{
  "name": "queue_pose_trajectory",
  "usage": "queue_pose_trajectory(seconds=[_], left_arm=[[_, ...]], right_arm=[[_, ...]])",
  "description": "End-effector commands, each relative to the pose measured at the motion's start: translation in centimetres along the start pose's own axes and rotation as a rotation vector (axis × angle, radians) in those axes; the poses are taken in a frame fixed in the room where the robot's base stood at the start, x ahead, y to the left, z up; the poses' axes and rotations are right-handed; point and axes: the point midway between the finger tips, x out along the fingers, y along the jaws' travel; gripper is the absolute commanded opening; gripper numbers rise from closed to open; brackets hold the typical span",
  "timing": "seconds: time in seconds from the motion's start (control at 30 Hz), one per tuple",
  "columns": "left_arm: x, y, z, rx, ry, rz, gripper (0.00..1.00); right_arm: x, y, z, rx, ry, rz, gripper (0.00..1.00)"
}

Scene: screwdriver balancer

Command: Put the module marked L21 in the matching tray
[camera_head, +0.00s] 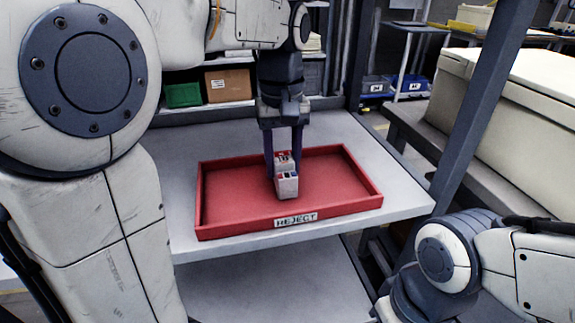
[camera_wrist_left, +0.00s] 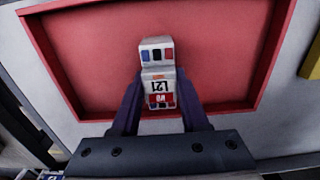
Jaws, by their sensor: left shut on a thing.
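The module (camera_head: 287,187) is a small whitish block with red, blue and black spots on its top. In the left wrist view the module (camera_wrist_left: 159,88) shows the mark L21 upside down, beside a red patch. My left gripper (camera_head: 284,165) points straight down and is shut on the module, one dark finger on each side. It holds the module inside the outline of the red tray (camera_head: 230,212), whose front label reads REJECT. The module is low over the tray floor; I cannot tell whether it touches. My right gripper is out of view.
The tray stands on a grey table (camera_head: 400,195) and otherwise looks empty. A green bin (camera_head: 184,95) and a brown box (camera_head: 228,84) sit on a shelf behind. A dark post (camera_head: 480,100) rises at the right. A yellow thing (camera_wrist_left: 313,60) shows beside the tray in the wrist view.

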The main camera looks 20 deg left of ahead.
Motion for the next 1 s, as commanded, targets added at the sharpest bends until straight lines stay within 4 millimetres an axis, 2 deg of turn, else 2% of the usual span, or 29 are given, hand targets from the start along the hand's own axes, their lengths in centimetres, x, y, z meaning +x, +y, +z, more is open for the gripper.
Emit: queue_pose_trajectory(seconds=[0.37,0.4,0.47,0.5,0.83,1.0], left_arm=[[0.5,0.0,0.0,0.0,0.002,0.001,0.0],[0.6,0.0,0.0,0.0,0.002,0.001,0.48],[0.5,0.0,0.0,0.0,0.002,0.001,0.71],[0.5,0.0,0.0,0.0,0.002,0.001,0.74],[0.2,0.0,0.0,0.0,0.002,0.001,0.74],[-2.4,0.1,0.0,0.0,0.003,0.002,0.74]], right_arm=[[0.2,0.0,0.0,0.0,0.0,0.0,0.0],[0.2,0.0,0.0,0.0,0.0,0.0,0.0],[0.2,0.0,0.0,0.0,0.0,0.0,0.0],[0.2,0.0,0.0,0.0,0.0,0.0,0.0],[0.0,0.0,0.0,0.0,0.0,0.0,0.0],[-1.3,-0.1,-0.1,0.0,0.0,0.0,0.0]])
